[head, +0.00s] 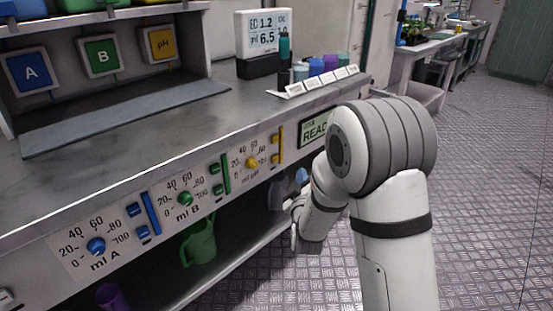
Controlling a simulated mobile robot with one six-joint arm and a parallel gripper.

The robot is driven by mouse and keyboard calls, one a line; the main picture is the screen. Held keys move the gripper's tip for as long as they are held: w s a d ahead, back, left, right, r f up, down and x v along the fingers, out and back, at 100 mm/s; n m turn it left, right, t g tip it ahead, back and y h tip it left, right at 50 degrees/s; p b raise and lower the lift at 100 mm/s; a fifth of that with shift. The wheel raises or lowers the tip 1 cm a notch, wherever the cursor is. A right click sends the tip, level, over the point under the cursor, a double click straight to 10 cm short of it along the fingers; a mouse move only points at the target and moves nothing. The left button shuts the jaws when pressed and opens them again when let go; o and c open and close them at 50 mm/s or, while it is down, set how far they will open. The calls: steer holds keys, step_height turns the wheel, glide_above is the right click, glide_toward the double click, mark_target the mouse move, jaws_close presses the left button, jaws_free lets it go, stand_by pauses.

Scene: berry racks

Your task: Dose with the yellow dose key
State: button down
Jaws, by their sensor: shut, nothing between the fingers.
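The yellow controls sit on the bench's front panel, right of the green ones. They are a round yellow knob (252,162) on a dial, small yellow keys (275,158) beside it, and a tall narrow yellow bar (281,148). The labels are too small to tell which one is the dose key. My gripper (296,238) is low in front of the bench, below and right of the yellow controls and apart from them. It is shut and empty, and my arm partly hides it.
Similar blue controls (96,246) and green controls (185,198) lie further left. A display (314,132) reading "READ", partly cut off by my arm, is to the right. A green jug (199,243) stands on the lower shelf. The floor (480,180) at right is clear.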

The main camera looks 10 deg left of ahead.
steer(key=w+a, duration=0.4)
steer(key=a, duration=0.1)
steer(key=shift+w+a, duration=0.15)
steer(key=shift+a, duration=0.1)
stand_by(1.9)
steer(key=shift+w+a, duration=0.25)
steer(key=shift+a, duration=0.1)
steer(key=shift+w+a, duration=0.25)
steer(key=shift+a, duration=0.1)
stand_by(0.7)
steer(key=shift+s+d, duration=0.1)
steer(key=shift+s+d+b, duration=0.45)
steer(key=shift+d+b, duration=0.1)
steer(key=shift+d, duration=0.05)
steer(key=shift+d, duration=0.15)
steer(key=shift+s+d+b, duration=0.45)
steer(key=shift+s+d, duration=0.3)
steer(key=shift+d, duration=0.2)
steer(key=shift+s+d+b, duration=0.4)
steer(key=shift+s+d, duration=0.35)
steer(key=shift+d, duration=0.2)
